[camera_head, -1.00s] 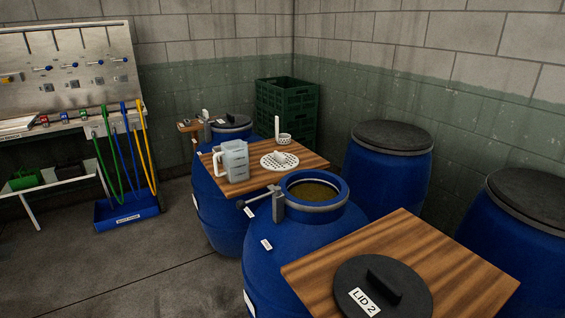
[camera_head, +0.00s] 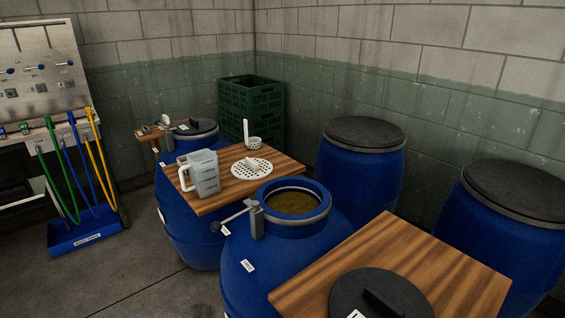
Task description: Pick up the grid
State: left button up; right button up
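Neither of my grippers shows in the view.
An open blue barrel (camera_head: 238,262) holds a brownish content and has a clamp at its neck. A dark lid (camera_head: 345,298) lies on a nearer wooden board (camera_head: 440,262). Closed blue barrels (camera_head: 355,180) stand at right, green crates (camera_head: 240,110) behind. Floor is free at left.

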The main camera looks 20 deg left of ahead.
aim_at(247, 168)
jog(key=i+j+z, duration=0.15)
jog(key=j, duration=0.3)
jog(key=i+j+z, duration=0.1)
jog(key=j, duration=0.4)
jog(key=i+j+z, duration=0.15)
jog(key=j, duration=0.35)
jog(key=i+j+z, duration=0.15)
jog(key=j, duration=0.35)
